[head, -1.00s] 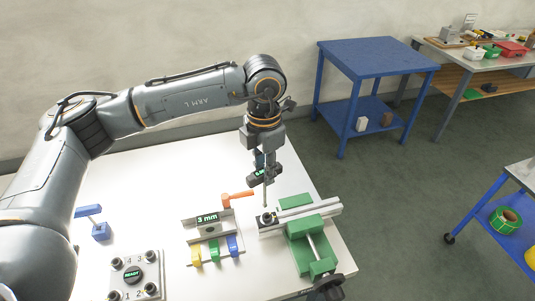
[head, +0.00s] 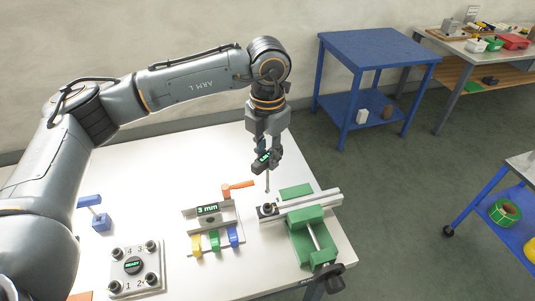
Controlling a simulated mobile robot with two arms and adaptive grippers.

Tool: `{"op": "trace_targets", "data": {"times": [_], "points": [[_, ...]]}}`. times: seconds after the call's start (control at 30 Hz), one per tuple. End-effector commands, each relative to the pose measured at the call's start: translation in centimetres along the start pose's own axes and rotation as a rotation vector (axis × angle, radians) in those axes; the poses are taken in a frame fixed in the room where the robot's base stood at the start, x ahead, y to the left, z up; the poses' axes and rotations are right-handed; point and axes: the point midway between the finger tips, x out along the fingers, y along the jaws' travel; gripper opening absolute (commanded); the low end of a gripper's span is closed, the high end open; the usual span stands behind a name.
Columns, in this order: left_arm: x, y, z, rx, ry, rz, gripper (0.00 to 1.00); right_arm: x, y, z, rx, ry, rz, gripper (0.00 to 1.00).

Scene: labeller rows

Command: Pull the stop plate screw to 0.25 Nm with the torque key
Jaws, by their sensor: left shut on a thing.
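My left gripper (head: 266,143) points down over the table and is shut on the torque key (head: 265,158), a dark tool with a small green display too small to read. Its thin shaft hangs nearly upright, with its tip a little above the stop plate screw (head: 268,208). The screw is a dark round head on a dark block at the left end of a metal bar (head: 315,204). The bar lies in a green vise (head: 308,238). My right gripper is not in view.
A rack marked 3 mm (head: 208,209) with yellow, green and blue pieces and an orange handle (head: 238,187) stands left of the vise. A numbered plate (head: 135,266) with several posts is at the front left. A blue table (head: 375,48) stands behind.

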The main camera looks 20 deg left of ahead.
Motion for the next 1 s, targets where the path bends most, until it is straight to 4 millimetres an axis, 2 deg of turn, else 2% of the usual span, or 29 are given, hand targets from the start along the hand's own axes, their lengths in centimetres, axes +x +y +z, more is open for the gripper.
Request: {"op": "trace_targets", "data": {"times": [0.1, 0.5, 1.0], "points": [[1.4, 0.0, 0.0, 0.001, 0.0, 0.0, 0.0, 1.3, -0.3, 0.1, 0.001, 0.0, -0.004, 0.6], [4.3, 0.0, 0.0, 0.001, 0.0, -0.001, 0.0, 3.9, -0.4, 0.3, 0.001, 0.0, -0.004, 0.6], [4.7, 0.0, 0.0, 0.006, -0.001, 0.0, 0.0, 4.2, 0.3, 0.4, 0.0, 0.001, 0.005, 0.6]]}}
